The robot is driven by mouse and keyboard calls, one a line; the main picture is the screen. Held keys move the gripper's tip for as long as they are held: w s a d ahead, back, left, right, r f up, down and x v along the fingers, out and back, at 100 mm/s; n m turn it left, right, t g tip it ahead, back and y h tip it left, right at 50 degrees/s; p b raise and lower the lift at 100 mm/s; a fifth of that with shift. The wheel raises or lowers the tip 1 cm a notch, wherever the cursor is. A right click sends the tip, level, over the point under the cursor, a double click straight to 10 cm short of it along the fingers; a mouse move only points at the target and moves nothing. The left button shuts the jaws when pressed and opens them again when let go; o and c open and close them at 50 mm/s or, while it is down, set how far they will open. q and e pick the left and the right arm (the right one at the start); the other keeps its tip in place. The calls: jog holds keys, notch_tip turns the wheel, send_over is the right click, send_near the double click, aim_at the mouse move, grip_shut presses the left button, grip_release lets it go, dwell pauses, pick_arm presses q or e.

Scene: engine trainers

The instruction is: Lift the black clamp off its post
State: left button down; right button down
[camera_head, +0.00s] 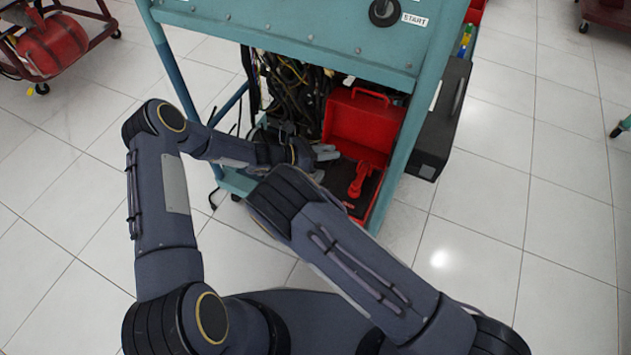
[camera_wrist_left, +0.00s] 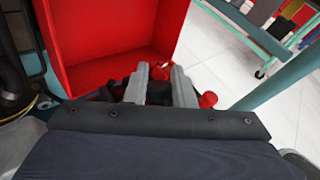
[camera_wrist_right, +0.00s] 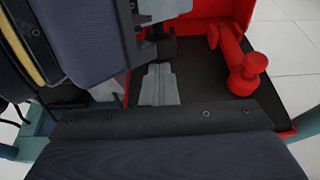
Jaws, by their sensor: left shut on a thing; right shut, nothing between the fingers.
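My left gripper (camera_head: 326,152) reaches into the teal engine trainer, in front of the red box. In the left wrist view its two grey fingers (camera_wrist_left: 168,84) are shut on a dark piece (camera_wrist_left: 159,93), which looks like the black clamp. In the right wrist view a black piece (camera_wrist_right: 163,46), likely the same clamp, shows just below the left gripper's finger. My right gripper (camera_head: 318,175) is lower and nearer; in the right wrist view its fingers (camera_wrist_right: 158,82) are shut and empty, just short of the black piece. The post is not clearly visible.
A red box (camera_head: 362,122) stands open behind the left gripper. A red tool-like part (camera_wrist_right: 240,62) lies on the black-floored red tray (camera_wrist_right: 215,95), right of both grippers. Cables (camera_head: 285,90) hang to the left. A black case (camera_head: 440,120) is on the trainer's right side.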

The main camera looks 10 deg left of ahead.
pick_arm(q)
jog(key=shift+w+a+f, duration=0.15)
jog(key=shift+a+f, duration=0.05)
jog(key=shift+a, duration=0.1)
pick_arm(e)
jog(key=shift+w+d+r+g, duration=0.15)
jog(key=shift+w+r, duration=0.15)
jog(key=shift+r, duration=0.15)
jog(key=shift+w+r+g, duration=0.15)
jog(key=shift+w+r, duration=0.1)
jog(key=shift+r, duration=0.15)
pick_arm(q)
jog(key=c, duration=1.3)
grip_release()
jog(key=shift+f, duration=0.1)
jog(key=shift+o, duration=0.2)
